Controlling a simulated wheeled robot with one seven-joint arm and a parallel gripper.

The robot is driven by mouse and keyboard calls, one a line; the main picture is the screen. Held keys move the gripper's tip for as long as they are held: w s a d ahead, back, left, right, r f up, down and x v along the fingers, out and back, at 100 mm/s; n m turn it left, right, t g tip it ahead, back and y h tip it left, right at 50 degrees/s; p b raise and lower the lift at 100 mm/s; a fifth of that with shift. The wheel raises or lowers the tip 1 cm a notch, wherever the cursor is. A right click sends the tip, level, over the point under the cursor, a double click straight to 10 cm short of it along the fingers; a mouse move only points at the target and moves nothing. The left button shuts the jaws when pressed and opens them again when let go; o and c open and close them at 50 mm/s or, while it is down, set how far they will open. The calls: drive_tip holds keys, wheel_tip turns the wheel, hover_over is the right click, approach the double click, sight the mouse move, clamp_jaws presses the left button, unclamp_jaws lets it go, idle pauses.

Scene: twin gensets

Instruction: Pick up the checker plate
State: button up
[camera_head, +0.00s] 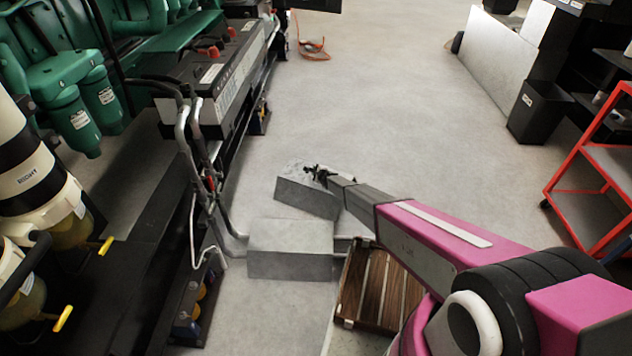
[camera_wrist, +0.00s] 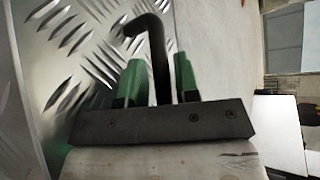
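The checker plate (camera_wrist: 70,60) fills the left of the wrist view as a shiny metal sheet with raised diamond-shaped bars. In the head view a grey block with a speckled top (camera_head: 300,190) lies on the floor at the end of my arm; its tread pattern is too small to make out. My gripper (camera_head: 318,174) is just above its right end. In the wrist view a black bent rod, like a handle (camera_wrist: 158,62), stands between the green-padded fingers of my gripper (camera_wrist: 160,82). A narrow gap shows on its right side. The rod's lower end is hidden.
A second grey block (camera_head: 290,250) lies nearer me, and a slatted wooden pallet (camera_head: 385,288) lies right of it. The green genset (camera_head: 60,80) lines the left. A red cart (camera_head: 595,170) and a black bin (camera_head: 540,112) stand right. The floor beyond is open.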

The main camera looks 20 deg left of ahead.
clamp_jaws()
idle(1.4)
